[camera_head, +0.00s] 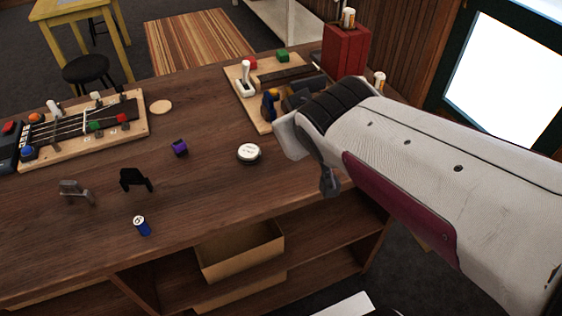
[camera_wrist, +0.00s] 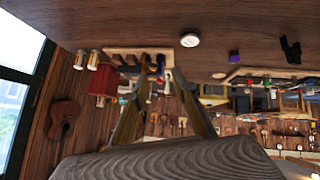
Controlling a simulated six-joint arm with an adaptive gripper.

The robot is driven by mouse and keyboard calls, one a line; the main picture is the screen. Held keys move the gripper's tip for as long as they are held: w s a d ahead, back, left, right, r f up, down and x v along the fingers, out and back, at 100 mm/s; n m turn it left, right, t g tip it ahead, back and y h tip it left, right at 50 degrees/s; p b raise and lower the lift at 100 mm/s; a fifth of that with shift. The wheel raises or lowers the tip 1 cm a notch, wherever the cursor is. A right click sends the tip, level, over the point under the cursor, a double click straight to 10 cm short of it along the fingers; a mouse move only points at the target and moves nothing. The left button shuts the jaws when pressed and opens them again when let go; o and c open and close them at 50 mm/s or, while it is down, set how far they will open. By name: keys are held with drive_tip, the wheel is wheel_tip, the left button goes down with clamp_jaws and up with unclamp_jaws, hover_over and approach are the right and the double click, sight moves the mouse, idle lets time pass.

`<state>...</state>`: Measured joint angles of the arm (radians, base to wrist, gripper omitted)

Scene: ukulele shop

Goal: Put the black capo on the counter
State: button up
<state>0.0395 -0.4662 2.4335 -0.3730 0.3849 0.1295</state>
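A black capo (camera_head: 136,180) stands on the wooden counter (camera_head: 205,205), left of centre in the head view. In the wrist view a dark shape that looks like the same capo (camera_wrist: 290,50) shows at the right. A similar grey capo (camera_head: 75,192) stands to its left. My gripper (camera_wrist: 158,76) has its two fingers apart with nothing seen held between them. In the head view it is over the right part of the counter, well to the right of the black capo, and my arm hides most of it.
A blue can (camera_head: 141,226), a purple block (camera_head: 180,148) and a white round tin (camera_head: 249,152) stand near the black capo. A board with a fretted neck (camera_head: 85,128) lies behind left. Another board (camera_head: 243,100) and a red box (camera_head: 345,50) are near my arm. An open-topped bin (camera_head: 240,253) sits below.

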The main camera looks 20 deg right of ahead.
drive_tip(key=s+a+f+g+y, duration=0.1)
drive_tip(key=s+a, duration=0.1)
drive_tip(key=s, duration=0.5)
drive_tip(key=s+a+f+m+g+y, duration=0.1)
drive_tip(key=s+a+f+g, duration=0.1)
drive_tip(key=s, duration=0.6)
drive_tip(key=shift+a+f+g, duration=0.3)
drive_tip(key=shift+a, duration=0.25)
